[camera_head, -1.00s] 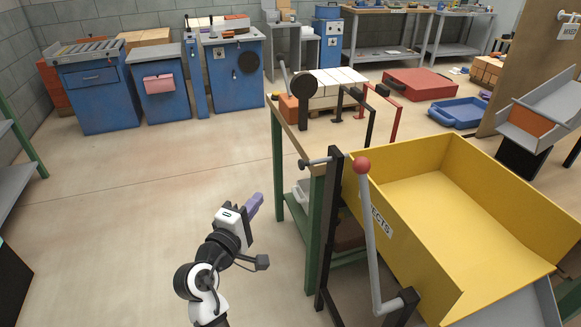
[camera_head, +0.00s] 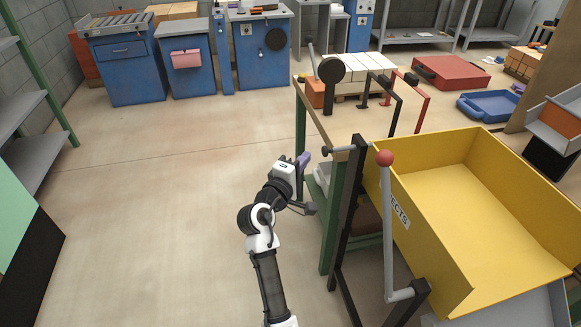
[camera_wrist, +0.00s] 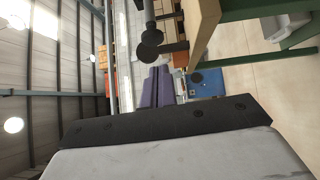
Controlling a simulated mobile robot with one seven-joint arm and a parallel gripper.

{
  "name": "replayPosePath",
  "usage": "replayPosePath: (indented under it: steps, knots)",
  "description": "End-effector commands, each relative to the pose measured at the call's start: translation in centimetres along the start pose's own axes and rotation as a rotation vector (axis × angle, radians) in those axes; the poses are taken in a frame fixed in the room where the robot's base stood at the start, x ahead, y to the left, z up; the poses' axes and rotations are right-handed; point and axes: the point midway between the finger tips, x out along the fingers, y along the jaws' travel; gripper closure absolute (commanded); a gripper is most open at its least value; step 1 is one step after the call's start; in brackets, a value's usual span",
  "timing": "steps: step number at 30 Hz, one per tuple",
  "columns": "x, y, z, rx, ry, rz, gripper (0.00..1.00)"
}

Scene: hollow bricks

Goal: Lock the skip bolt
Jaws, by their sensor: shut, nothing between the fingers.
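The yellow skip (camera_head: 470,200) stands at the right in the head view, with a lettered label on its side. A black post (camera_head: 352,200) stands at its left edge and carries the grey skip bolt (camera_head: 338,149), a rod with a round knob pointing left. My gripper (camera_head: 305,158) is just left of the knob, with its purple fingers shut and empty. In the sideways wrist view, the purple fingers (camera_wrist: 157,86) are close together, and the dark bolt knob (camera_wrist: 149,48) appears just above them. I cannot tell whether they touch. The bolt's inner end is hidden.
A grey lever (camera_head: 388,230) with a red ball (camera_head: 384,158) stands in front of the skip. A green-legged bench (camera_head: 331,215) is close behind my gripper. Blue cabinets (camera_head: 263,55) line the back. The floor to the left is clear.

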Motion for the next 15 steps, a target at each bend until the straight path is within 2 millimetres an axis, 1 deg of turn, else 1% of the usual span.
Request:
replayPosePath:
  steps: [1, 6, 15]
  knots:
    - [0.6, 0.2, 0.8, -0.001, -0.004, -0.002, 1.00]
    - [1.7, 0.1, 1.9, -0.001, -0.001, -0.002, 1.00]
    - [2.0, -0.1, 2.1, -0.001, 0.000, -0.001, 1.00]
